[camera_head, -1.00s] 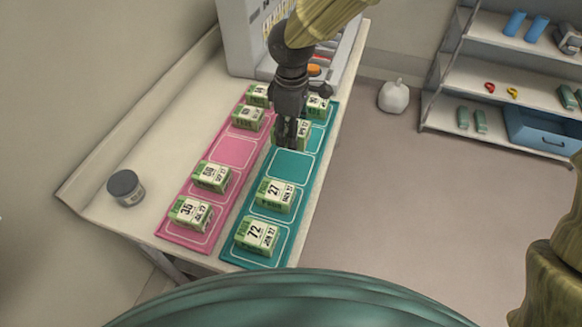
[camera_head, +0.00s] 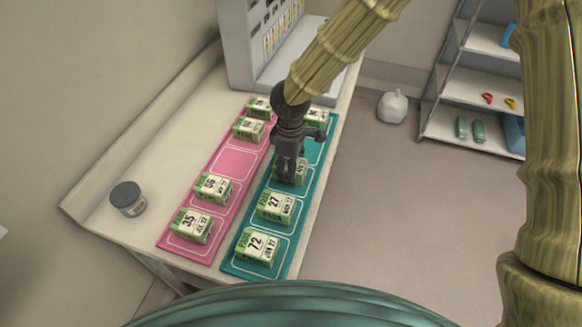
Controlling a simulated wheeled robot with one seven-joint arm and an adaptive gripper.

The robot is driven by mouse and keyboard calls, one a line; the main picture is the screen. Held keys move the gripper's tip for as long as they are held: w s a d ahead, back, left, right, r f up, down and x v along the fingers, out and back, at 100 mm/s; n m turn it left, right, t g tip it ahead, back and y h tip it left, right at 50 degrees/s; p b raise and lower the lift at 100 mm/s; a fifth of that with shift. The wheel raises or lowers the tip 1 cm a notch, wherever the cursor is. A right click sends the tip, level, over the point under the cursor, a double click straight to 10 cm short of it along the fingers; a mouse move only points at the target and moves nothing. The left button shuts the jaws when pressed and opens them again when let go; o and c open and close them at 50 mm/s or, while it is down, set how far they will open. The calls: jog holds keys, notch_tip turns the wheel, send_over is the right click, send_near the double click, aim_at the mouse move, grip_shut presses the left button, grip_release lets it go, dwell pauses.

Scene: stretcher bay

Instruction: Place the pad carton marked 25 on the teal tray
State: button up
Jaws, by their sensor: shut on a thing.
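The teal tray (camera_head: 318,150) lies along the right side of the table. My gripper (camera_head: 290,178) points down over its middle and is shut on a green and white carton (camera_head: 297,170). The carton's number is hidden by the fingers. It is in the slot area just behind the carton marked 27 (camera_head: 275,207); I cannot tell whether it touches the tray. A carton marked 72 (camera_head: 256,247) stands in the nearest teal slot. Another carton (camera_head: 317,115) stands at the far end, partly behind my arm. No marking 25 can be read.
The pink tray (camera_head: 236,163) lies alongside to the left, with an empty middle slot and several cartons, one marked 35 (camera_head: 190,224). A dark-lidded jar (camera_head: 128,198) stands at the left. A grey cabinet (camera_head: 250,55) stands at the back. A shelf (camera_head: 470,90) is at the right.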

jog(key=shift+f, duration=0.7)
jog(key=shift+f, duration=0.15)
jog(key=o, duration=1.1)
jog(key=shift+o, duration=0.2)
notch_tip(320, 180, up, 12)
jog(key=shift+r+b, duration=0.15)
jog(key=shift+b, duration=0.9)
